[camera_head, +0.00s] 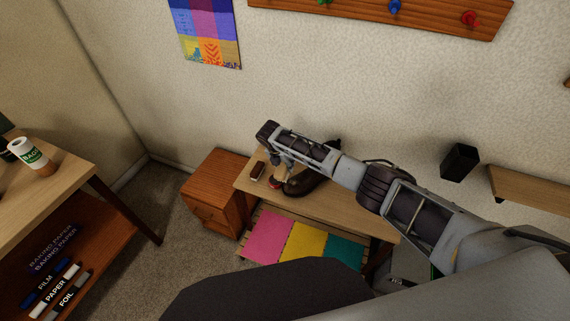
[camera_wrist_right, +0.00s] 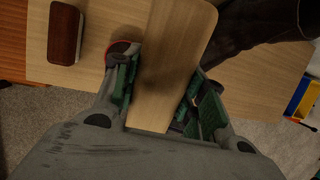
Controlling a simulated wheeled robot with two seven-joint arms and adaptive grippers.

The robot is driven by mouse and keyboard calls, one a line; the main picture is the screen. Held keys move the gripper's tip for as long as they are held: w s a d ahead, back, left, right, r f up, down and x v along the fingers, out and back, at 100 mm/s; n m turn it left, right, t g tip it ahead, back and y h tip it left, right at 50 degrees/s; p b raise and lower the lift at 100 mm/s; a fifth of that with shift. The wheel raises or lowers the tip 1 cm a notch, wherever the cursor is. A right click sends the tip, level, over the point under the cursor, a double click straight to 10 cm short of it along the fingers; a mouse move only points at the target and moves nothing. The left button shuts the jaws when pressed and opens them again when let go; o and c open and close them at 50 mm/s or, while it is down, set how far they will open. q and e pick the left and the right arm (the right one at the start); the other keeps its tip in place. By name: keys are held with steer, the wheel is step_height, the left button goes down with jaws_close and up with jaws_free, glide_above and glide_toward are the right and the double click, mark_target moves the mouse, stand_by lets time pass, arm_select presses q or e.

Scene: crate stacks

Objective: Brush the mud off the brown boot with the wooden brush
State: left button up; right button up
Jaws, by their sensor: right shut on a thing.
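My right gripper (camera_head: 279,172) reaches over the small wooden table (camera_head: 350,213). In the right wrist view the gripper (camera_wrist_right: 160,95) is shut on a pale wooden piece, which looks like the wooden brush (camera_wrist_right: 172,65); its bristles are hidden. The brown boot (camera_head: 309,184) lies on the table just right of the gripper, partly covered by my arm. Its dark side also shows at the upper right of the wrist view (camera_wrist_right: 255,22). I cannot tell whether the brush touches the boot, and mud is not discernible. My left gripper is not in view.
A dark brown block (camera_head: 257,171) and a red round thing (camera_wrist_right: 121,50) lie on the table left of the gripper. A wooden drawer cabinet (camera_head: 214,188) stands left. Pink, yellow and teal pieces (camera_head: 302,242) lie on the lower shelf. A wall is close behind.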

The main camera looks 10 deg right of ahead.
steer(key=shift+r, duration=0.1)
steer(key=shift+p+v, duration=1.45)
steer(key=shift+p, duration=0.05)
steer(key=shift+w, duration=0.15)
steer(key=shift+d, duration=0.1)
